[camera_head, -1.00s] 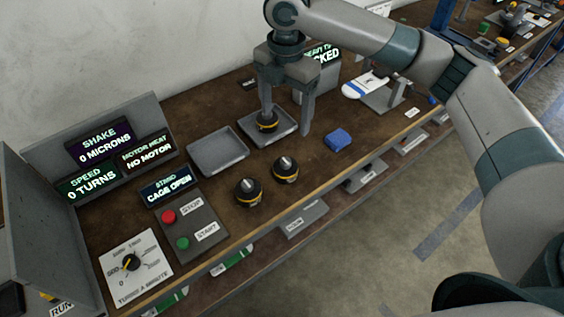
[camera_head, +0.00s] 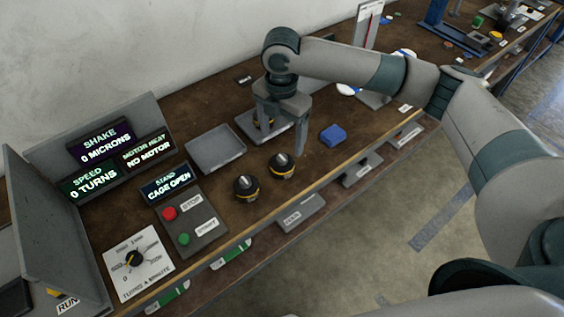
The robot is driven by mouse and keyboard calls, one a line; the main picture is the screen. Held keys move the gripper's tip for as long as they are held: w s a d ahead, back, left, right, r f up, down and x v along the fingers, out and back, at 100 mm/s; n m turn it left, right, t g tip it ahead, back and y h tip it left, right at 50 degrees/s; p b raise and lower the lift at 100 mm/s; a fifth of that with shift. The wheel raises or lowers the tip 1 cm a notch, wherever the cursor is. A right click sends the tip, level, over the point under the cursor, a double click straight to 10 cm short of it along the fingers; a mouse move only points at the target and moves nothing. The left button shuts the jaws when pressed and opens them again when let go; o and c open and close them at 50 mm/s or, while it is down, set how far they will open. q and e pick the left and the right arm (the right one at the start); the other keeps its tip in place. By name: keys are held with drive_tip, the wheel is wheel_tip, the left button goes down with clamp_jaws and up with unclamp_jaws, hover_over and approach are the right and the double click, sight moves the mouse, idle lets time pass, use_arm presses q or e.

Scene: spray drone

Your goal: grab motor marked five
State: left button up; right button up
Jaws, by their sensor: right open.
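Three dark motors with yellow bands are in view. One motor (camera_head: 247,187) and another motor (camera_head: 282,166) stand upright on the brown bench near its front edge. A third motor (camera_head: 266,123) sits in the right grey tray (camera_head: 247,127), partly hidden behind a finger of my right gripper. No number can be read on any of them. My right gripper (camera_head: 280,136) is open and points down, with nothing in its jaws. It hangs between the tray motor and the right motor of the front pair. My left gripper is not in view.
An empty grey tray (camera_head: 216,149) lies left of the gripper. A blue block (camera_head: 333,135) lies to its right. A stop/start box (camera_head: 194,222), a dial plate (camera_head: 139,263) and lit displays (camera_head: 100,142) stand at left. The display reads "CAGE OPEN".

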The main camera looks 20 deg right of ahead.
sight(282, 157)
drive_tip(key=shift+f+p, duration=0.4)
drive_tip(key=shift+f, duration=1.5)
drive_tip(key=shift+f+p, duration=0.3)
drive_tip(key=shift+p, duration=0.1)
drive_tip(key=f+p, duration=0.1)
drive_tip(key=f, duration=0.2)
drive_tip(key=shift+s+p, duration=0.2)
drive_tip(key=shift+p, duration=0.15)
drive_tip(key=shift+f, duration=0.8)
drive_tip(key=shift+c, duration=0.4)
drive_tip(key=shift+w, duration=0.1)
drive_tip(key=c, duration=1.5)
